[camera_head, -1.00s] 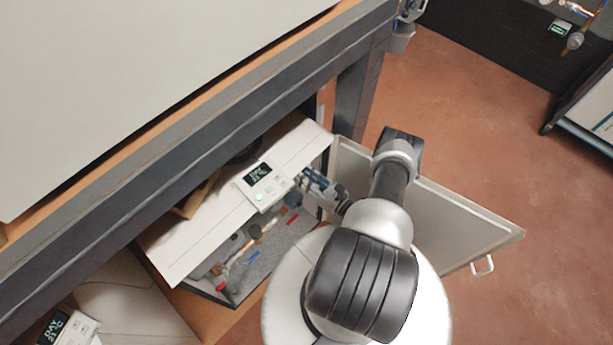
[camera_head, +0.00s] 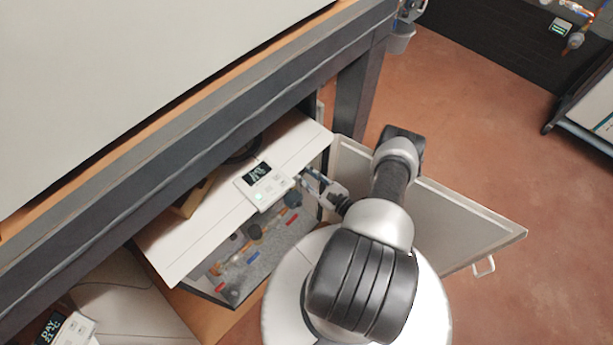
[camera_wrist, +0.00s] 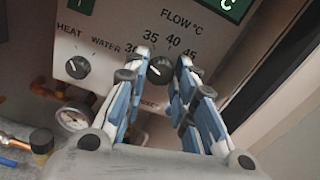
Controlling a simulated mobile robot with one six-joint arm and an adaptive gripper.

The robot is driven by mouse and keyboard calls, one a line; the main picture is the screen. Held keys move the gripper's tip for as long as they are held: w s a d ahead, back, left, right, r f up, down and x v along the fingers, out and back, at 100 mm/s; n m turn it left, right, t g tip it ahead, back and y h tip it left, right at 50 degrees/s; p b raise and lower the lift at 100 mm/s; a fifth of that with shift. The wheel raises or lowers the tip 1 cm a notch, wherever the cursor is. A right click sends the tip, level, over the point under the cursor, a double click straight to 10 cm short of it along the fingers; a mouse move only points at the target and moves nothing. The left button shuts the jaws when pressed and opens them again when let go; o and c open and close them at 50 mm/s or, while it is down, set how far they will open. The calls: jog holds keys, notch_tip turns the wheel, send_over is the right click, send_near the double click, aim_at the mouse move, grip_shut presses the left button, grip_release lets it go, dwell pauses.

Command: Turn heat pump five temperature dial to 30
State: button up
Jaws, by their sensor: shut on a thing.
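In the wrist view the flow temperature dial (camera_wrist: 160,71) is a dark round knob under the "FLOW °C" print, with numbers such as 30, 35, 40 and 45 around it. My gripper (camera_wrist: 165,65) has its blue and grey fingers on either side of this dial and is shut on it. In the head view my gripper (camera_head: 306,178) reaches to the front of the heat pump (camera_head: 190,240) below the bench. The dial is hidden there.
A second dark knob (camera_wrist: 78,67) marked heat and water sits left of the dial. A pressure gauge (camera_wrist: 74,119) and pipes are below. An open door panel (camera_head: 450,225) stands right of my arm. A display panel (camera_head: 263,184) sits on the casing.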

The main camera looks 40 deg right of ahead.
jog(key=shift+n, duration=1.2)
jog(key=o, duration=1.1)
jog(key=shift+c, duration=0.2)
jog(key=s+d, duration=0.1)
jog(key=s, duration=1.1)
